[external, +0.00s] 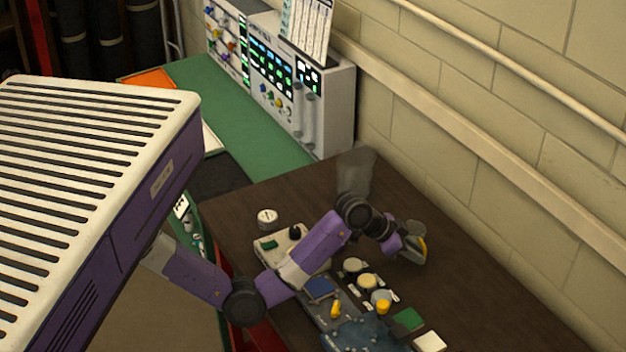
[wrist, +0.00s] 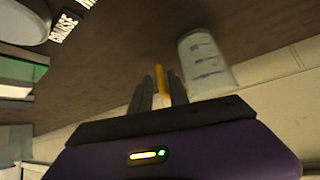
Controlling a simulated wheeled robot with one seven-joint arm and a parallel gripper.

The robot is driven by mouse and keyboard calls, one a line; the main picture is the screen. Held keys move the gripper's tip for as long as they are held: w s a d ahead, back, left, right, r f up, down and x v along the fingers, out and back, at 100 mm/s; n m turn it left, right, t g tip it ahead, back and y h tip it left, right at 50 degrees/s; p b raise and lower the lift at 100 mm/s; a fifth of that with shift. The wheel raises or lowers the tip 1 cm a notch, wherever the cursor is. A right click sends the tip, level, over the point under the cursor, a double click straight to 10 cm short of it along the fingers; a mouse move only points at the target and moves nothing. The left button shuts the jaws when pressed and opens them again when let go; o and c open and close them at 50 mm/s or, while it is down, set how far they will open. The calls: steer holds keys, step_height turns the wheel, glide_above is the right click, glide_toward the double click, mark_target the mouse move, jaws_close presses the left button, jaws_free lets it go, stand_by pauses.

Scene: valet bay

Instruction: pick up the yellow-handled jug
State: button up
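The yellow-handled jug (external: 409,256) is at my gripper (external: 405,243) over the right part of the dark table. In the wrist view the jug (wrist: 206,64) is a pale, see-through vessel with dark marks on its side, just right of my fingers. Its yellow handle (wrist: 160,79) stands between the two dark fingers of my gripper (wrist: 164,82). The fingers are close together, with the handle filling the narrow gap. My gripper and wrist hide part of the jug in the external view. I cannot tell whether its base touches the table.
A clear cylinder (external: 355,174) stands near the wall. Several round-topped containers (external: 367,284) stand in front of my gripper, with a blue cloth (external: 360,335) nearby. A control-panel machine (external: 320,105) stands at the back. The dark table (external: 490,285) is clear at right.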

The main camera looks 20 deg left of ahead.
steer(key=shift+x, duration=1.2)
jaws_close()
stand_by(0.5)
